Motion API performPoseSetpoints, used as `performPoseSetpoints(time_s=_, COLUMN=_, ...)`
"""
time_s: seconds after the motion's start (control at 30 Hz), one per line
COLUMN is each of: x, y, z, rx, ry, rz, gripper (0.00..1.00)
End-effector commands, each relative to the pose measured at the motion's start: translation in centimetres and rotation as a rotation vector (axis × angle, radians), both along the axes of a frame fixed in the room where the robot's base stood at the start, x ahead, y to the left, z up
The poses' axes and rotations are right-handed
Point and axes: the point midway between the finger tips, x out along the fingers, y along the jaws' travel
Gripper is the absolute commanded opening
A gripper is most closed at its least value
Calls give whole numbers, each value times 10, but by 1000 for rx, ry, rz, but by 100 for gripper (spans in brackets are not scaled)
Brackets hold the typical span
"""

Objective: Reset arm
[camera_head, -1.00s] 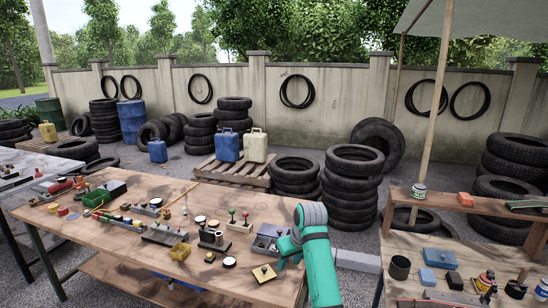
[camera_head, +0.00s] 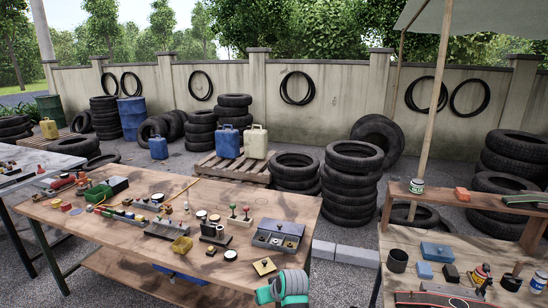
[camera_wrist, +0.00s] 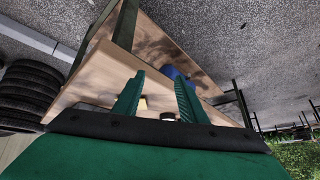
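My gripper (camera_wrist: 160,80) shows in the wrist view with its two green fingers apart and nothing between the tips. The wrist view is tilted and shows a wooden table (camera_wrist: 92,70), a blue thing partly hidden behind a finger, and gravel. In the head view, only a grey and green part of my arm shows at the bottom edge, by the front right corner of the workbench (camera_head: 120,235); the fingers are not seen there.
A second bench (camera_head: 432,250) with a shelf stands at right. Tyre stacks (camera_head: 350,185) and a pallet (camera_head: 228,169) stand behind.

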Motion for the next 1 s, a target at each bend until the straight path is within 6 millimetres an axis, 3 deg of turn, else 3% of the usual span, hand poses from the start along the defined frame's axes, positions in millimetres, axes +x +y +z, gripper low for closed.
performPoseSetpoints(time_s=0.03, x=-10, y=9, z=-18, rx=19, ry=-10, rz=-9, gripper=38)
performPoseSetpoints(time_s=0.2, x=-40, y=30, z=-61, rx=75, ry=-66, rz=-61, gripper=38)
performPoseSetpoints(time_s=0.5, x=-112, y=54, z=-123, rx=153, ry=-166, rz=-168, gripper=38)
performPoseSetpoints(time_s=0.77, x=-189, y=59, z=-155, rx=190, ry=-249, rz=-266, gripper=38)
performPoseSetpoints(time_s=1.0, x=-267, y=53, z=-165, rx=199, ry=-328, rz=-349, gripper=38)
